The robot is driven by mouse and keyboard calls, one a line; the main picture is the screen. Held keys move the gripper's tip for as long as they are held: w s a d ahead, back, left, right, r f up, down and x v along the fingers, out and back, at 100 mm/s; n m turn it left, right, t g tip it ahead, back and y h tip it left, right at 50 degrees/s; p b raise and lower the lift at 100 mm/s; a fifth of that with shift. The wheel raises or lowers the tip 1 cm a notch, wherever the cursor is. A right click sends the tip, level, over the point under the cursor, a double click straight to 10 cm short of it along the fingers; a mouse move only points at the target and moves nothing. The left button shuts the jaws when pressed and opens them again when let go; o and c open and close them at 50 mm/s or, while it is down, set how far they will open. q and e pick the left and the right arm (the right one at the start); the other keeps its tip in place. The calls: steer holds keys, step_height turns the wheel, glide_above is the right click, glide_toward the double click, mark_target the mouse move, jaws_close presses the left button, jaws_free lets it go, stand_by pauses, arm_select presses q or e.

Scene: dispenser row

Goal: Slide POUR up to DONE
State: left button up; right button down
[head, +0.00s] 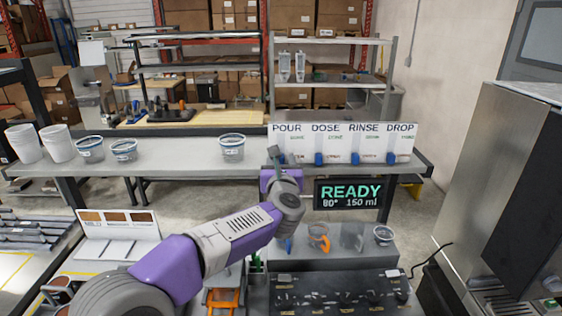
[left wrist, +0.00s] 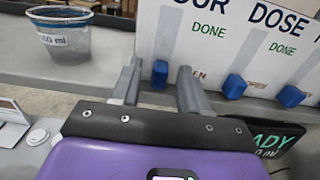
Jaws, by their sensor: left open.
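The white panel (head: 341,143) carries four headings: POUR, DOSE, RINSE and DROP. The POUR slider, a blue knob (head: 281,158), sits low on its track, below the green DONE mark; it also shows in the left wrist view (left wrist: 160,72). My left gripper (head: 274,153) is in front of the panel's left end, partly covering that area in the head view. In the left wrist view my left gripper (left wrist: 160,88) is open, with the POUR knob appearing between its fingertips. Contact cannot be told. My right gripper is not in view.
The other blue knobs (head: 319,158) sit low beside POUR. A black display (head: 351,194) reads READY, 80° and 150 ml. Clear tubs (head: 231,148) and white cups (head: 23,144) stand left on the grey shelf (head: 180,163). A steel machine (head: 500,190) stands at right.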

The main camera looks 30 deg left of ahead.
mark_target(281, 134)
arm_select(q)
steer(key=shift+c, duration=0.2)
jaws_close()
step_height(281, 134, up, 6)
steer(key=p, duration=0.2)
steer(key=shift+r+p, duration=0.1)
steer(key=shift+p, duration=0.2)
steer(key=shift+c, duration=1.6)
jaws_free()
steer(key=o, duration=0.4)
steer(key=shift+c, duration=0.2)
